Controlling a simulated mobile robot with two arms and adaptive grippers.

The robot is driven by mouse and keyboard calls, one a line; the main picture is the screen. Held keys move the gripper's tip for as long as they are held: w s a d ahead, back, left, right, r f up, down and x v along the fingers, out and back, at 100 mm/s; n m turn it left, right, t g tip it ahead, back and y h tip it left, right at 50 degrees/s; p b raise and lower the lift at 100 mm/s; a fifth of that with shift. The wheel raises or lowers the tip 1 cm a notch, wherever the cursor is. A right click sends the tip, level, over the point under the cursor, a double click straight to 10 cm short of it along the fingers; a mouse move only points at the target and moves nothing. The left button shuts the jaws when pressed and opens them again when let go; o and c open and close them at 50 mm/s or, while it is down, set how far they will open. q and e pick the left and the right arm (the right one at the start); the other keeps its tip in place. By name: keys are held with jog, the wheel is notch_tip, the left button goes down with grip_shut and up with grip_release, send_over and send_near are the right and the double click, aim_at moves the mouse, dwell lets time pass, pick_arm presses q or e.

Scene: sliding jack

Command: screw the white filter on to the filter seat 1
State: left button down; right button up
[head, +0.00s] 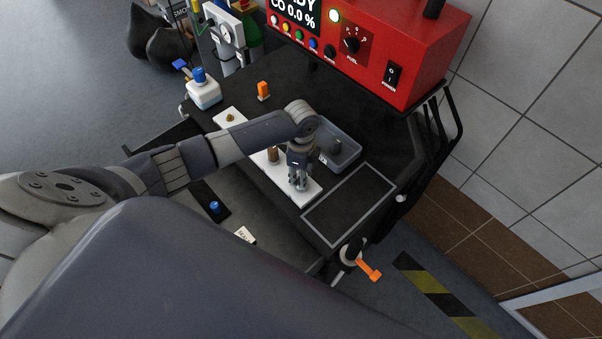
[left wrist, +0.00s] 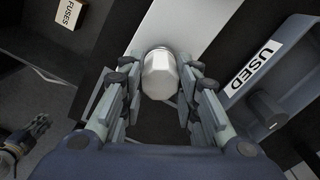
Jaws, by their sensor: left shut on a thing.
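The white filter (left wrist: 159,76) is a faceted white cap between the fingers of my left gripper (left wrist: 157,88) in the left wrist view. In the head view my left gripper (head: 299,186) points down over the near end of the white strip (head: 250,143), and its fingers hide the filter. Whether the filter touches a seat beneath cannot be told. On the strip stand a brown piece (head: 273,155) and a small yellowish piece (head: 230,118); no seat number is readable. What looks like my right gripper (left wrist: 38,127) shows at the lower left of the left wrist view.
A grey bin (head: 351,148), labelled USED in the left wrist view, stands right of the strip with a dark piece inside. A red machine (head: 405,45) stands behind. The outlined black area (head: 349,205) is clear.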

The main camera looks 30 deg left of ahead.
pick_arm(q)
jog(key=shift+f+m, duration=0.1)
jog(key=shift+m, duration=0.9)
jog(key=c, duration=1.1)
grip_release()
